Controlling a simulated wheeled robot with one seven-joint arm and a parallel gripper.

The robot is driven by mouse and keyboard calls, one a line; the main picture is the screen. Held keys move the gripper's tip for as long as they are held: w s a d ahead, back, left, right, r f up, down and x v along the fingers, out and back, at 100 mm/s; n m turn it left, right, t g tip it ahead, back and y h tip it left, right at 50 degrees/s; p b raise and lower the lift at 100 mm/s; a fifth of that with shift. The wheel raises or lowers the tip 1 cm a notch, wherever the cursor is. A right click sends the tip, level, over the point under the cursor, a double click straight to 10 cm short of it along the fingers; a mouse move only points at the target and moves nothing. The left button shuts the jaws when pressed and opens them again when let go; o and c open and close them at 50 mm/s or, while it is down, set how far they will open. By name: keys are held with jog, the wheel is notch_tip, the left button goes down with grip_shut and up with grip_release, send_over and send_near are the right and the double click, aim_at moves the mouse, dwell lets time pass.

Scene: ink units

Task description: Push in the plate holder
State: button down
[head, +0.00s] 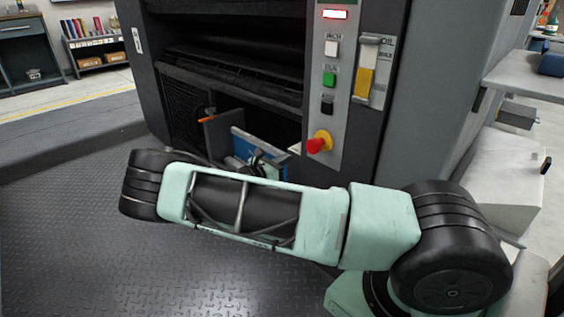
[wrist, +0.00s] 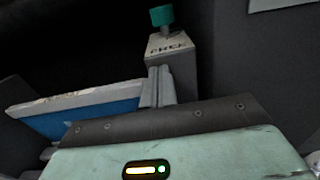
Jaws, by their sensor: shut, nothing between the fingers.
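What looks like the plate holder, a blue panel with a pale, worn top edge (wrist: 75,105), stands at the left in the wrist view. In the head view the blue panel (head: 238,142) sits low in the machine's opening, beside an upright grey plate. My gripper (wrist: 160,72) is shut and empty. Its fingers overlap the right end of the blue panel in the wrist view; I cannot tell whether they touch it. In the head view my gripper (head: 258,160) is partly hidden behind my forearm, in front of the blue panel.
A grey block (wrist: 168,46) with dark lettering and a green knob stands beyond my fingers. An orange-tipped handle (head: 207,115) is at the grey plate. A red stop button (head: 319,142) sits on the control strip, right of the opening. The tread-plate floor (head: 75,230) is clear at left.

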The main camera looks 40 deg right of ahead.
jog(key=d+p, duration=0.3)
jog(key=d, duration=1)
jog(key=shift+w+d+p, duration=0.2)
jog(key=shift+d+p, duration=0.1)
jog(key=shift+d, duration=0.1)
jog(key=shift+r, duration=0.1)
